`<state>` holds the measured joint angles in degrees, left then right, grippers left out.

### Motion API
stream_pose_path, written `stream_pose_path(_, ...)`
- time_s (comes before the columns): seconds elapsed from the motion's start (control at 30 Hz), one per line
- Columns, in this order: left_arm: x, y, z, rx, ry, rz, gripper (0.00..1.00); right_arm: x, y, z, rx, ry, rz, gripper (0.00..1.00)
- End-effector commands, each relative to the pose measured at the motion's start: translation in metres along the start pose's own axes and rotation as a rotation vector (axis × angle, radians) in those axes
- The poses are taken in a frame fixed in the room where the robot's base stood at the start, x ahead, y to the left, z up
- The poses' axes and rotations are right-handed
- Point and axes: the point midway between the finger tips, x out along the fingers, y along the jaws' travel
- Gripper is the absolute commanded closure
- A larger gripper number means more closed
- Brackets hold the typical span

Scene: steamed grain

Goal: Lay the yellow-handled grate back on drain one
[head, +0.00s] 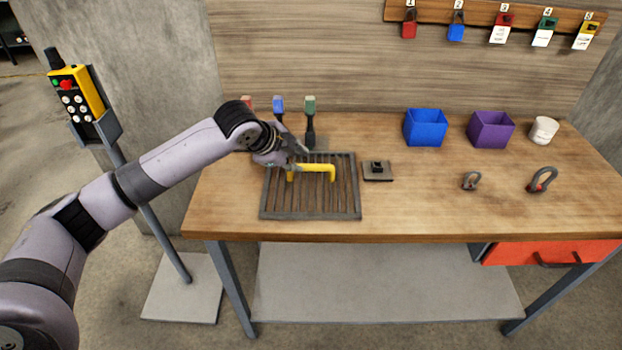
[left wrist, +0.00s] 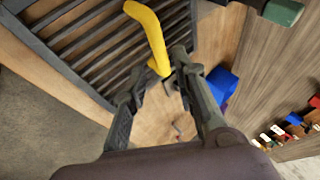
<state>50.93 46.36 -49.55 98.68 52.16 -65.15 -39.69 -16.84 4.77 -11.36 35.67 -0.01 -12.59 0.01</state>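The dark slatted grate (head: 350,212) lies flat on the left part of the wooden bench. Its yellow handle (head: 322,167) stands up from its middle. In the left wrist view the grate (left wrist: 75,35) fills the upper left and the handle (left wrist: 146,20) comes down toward the fingers. My left gripper (head: 300,157) is just above the handle's left end. In the left wrist view its fingers (left wrist: 160,72) are apart, with the handle's end near the gap; contact is unclear. My right gripper is not in view. I cannot make out a drain or its number.
Red, blue (head: 278,104) and green-topped tools (head: 310,122) stand behind the grate. A small dark plate (head: 377,176) is right of it. Farther right are blue (head: 425,128) and purple bins (head: 491,130), a white cup (head: 544,130) and two shackles (head: 541,180). The bench's front middle is clear.

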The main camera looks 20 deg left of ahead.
Motion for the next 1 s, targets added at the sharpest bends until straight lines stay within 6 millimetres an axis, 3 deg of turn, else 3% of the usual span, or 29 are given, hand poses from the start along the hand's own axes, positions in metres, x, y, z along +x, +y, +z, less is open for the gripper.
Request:
stream_pose_path(0.1,0.021,0.000,-0.001,-0.002,0.000,0.002,0.74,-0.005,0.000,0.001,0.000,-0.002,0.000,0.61)
stream_pose_path(0.37,0.040,0.000,0.000,0.000,0.001,0.000,0.74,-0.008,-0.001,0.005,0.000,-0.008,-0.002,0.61)
stream_pose_path(0.7,0.084,0.002,0.002,0.001,0.000,0.000,0.74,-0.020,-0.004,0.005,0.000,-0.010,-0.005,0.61)
stream_pose_path(1.0,0.088,0.002,0.003,0.002,0.000,-0.002,0.74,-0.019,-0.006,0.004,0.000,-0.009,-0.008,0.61)
